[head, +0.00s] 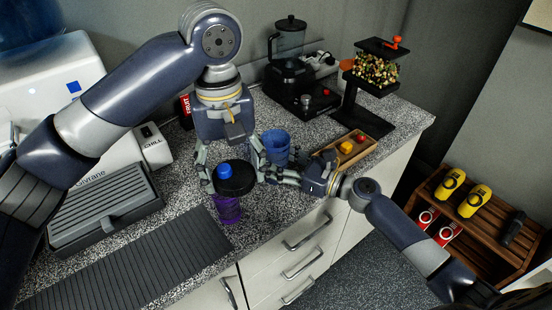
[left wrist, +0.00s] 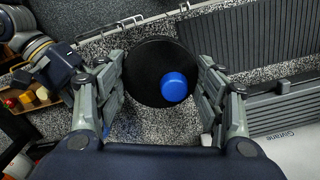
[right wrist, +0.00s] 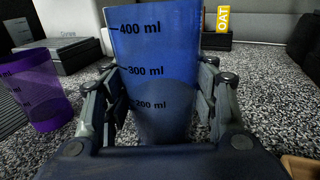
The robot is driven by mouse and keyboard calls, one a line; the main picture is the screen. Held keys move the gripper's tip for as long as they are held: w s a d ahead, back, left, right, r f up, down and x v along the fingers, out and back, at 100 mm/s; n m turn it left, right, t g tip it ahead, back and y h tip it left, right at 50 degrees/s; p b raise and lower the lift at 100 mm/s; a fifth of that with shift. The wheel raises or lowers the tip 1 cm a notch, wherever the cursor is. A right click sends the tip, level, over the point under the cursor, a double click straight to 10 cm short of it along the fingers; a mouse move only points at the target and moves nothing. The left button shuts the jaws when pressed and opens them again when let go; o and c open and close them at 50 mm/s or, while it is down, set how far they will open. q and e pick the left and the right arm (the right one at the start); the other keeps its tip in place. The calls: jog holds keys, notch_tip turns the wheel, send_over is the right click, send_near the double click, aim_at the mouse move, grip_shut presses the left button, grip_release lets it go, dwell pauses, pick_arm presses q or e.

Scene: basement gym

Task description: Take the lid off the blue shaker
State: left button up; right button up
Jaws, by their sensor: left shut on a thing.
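The blue shaker (head: 277,150) stands upright on the speckled counter, its top open in the head view. My right gripper (head: 279,168) has its fingers on both sides of the shaker. In the right wrist view the blue shaker (right wrist: 155,70) fills the space between the fingers, and its volume marks show. My left gripper (head: 232,168) is shut on a round black lid (head: 238,184) with a blue cap, held apart from the blue shaker, to its left. The lid (left wrist: 145,65) also shows between the fingers in the left wrist view.
A purple shaker (head: 229,210) stands partly hidden below the lid; it is left of the blue one in the right wrist view (right wrist: 38,92). A wooden tray (head: 362,153), a black blender (head: 290,70) and a dispenser stand to the right. A ribbed dark mat (head: 130,268) lies front left.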

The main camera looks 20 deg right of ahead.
jog(key=o, duration=0.4)
pick_arm(q)
jog(key=shift+r, duration=0.15)
pick_arm(e)
jog(key=shift+r, duration=0.15)
jog(key=shift+s+d, duration=0.2)
jog(key=shift+d, duration=0.1)
pick_arm(q)
notch_tip(320, 180, down, 2)
jog(key=shift+f+b, duration=0.25)
jog(key=shift+b, duration=0.8)
pick_arm(e)
jog(key=v, duration=1)
jog(key=shift+s, duration=0.1)
jog(key=shift+s+d, duration=0.45)
